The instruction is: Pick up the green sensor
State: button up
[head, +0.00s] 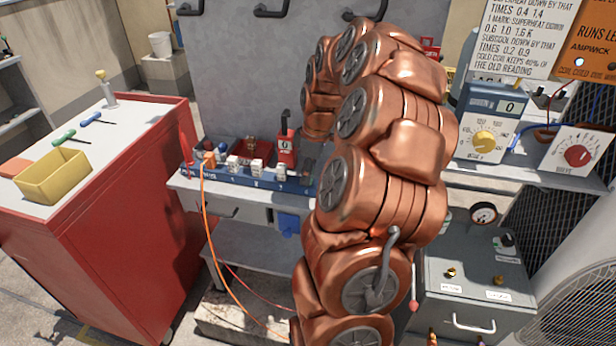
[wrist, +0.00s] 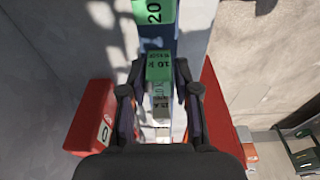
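In the wrist view, a green block marked 10 k (wrist: 159,68) stands between the two fingertips of my gripper (wrist: 160,72). The fingers are apart, one on each side of it, with a narrow gap seeming to show at each side. I cannot tell how far below the fingertips it is. A second, lighter green piece marked 20 (wrist: 154,12) lies beyond it at the top edge. Smaller pale blocks (wrist: 161,103) show behind it, nearer the gripper body. In the head view my copper-coloured arm hides the gripper and the green block.
A blue rack (head: 240,175) with several small blocks sits on the grey bench. A red device marked 0 (head: 286,150) stands beside it, close to my arm; it also shows in the wrist view (wrist: 92,125). A red cabinet (head: 110,240) with a yellow bin (head: 55,180) stands left.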

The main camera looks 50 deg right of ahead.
grip_shut()
jog(key=shift+r, duration=0.1)
jog(key=shift+d+r+b, duration=0.1)
jog(key=shift+r+b, duration=0.2)
jog(key=shift+r, duration=1.3)
jog(key=shift+s+r, duration=0.1)
jog(key=shift+s, duration=0.05)
jog(key=s+a+b, duration=0.1)
jog(key=s+a, duration=0.3)
jog(key=s, duration=0.2)
jog(key=s+a+r+b, duration=0.1)
jog(key=s+a, duration=0.3)
jog(key=s, duration=0.3)
jog(key=shift+a+r, duration=0.2)
jog(key=shift+a, duration=0.15)
jog(key=shift+s, duration=0.15)
